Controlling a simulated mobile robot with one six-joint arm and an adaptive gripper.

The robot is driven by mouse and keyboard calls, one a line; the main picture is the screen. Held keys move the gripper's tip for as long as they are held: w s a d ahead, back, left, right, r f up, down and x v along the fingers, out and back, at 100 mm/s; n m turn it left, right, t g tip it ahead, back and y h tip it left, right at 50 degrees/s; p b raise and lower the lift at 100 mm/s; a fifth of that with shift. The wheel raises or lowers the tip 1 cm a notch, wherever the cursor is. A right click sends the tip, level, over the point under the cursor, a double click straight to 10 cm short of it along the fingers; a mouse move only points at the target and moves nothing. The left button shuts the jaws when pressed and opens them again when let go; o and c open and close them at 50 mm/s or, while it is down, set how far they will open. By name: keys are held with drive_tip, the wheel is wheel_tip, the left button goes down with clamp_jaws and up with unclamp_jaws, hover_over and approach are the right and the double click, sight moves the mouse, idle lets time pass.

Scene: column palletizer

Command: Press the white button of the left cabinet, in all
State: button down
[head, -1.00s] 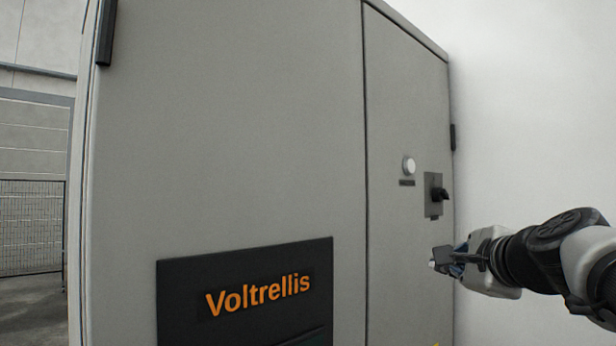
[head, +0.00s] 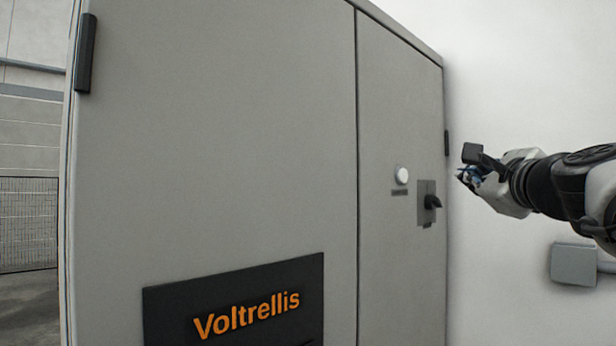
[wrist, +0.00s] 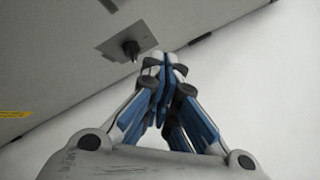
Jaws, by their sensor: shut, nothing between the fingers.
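The grey cabinet (head: 220,130) fills most of the head view. Its round white button (head: 402,175) sits on the right door, above a small dark label.
A black rotary switch (head: 430,202) on a grey plate sticks out below and right of the button. It also shows near my fingertips in the wrist view (wrist: 130,49). A grey box (head: 573,264) is on the white wall at right. A dark Voltrellis sign (head: 235,305) is on the left door.

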drive_tip(key=w+a+p, duration=0.3)
drive_tip(key=w+a, duration=0.2)
drive_tip(key=w, duration=0.2)
drive_tip(key=shift+a, duration=0.2)
idle(1.4)
drive_tip(key=shift+w+a, duration=0.25)
drive_tip(key=shift+w, duration=0.1)
drive_tip(key=shift+w+a+p, duration=0.25)
drive_tip(key=shift+p, duration=0.05)
idle(0.6)
drive_tip(key=shift+s+d, duration=0.1)
idle(0.4)
drive_tip(key=shift+s+d+b, duration=0.35)
drive_tip(key=shift+s+d, duration=0.05)
drive_tip(key=shift+s, duration=0.15)
drive_tip(key=shift+s+d+b, duration=0.45)
drive_tip(key=shift+s+d, duration=0.35)
drive_tip(key=shift+s, duration=0.2)
drive_tip(key=shift+s+d+b, duration=0.45)
drive_tip(key=shift+s+d, duration=0.3)
drive_tip(key=shift+s, duration=0.2)
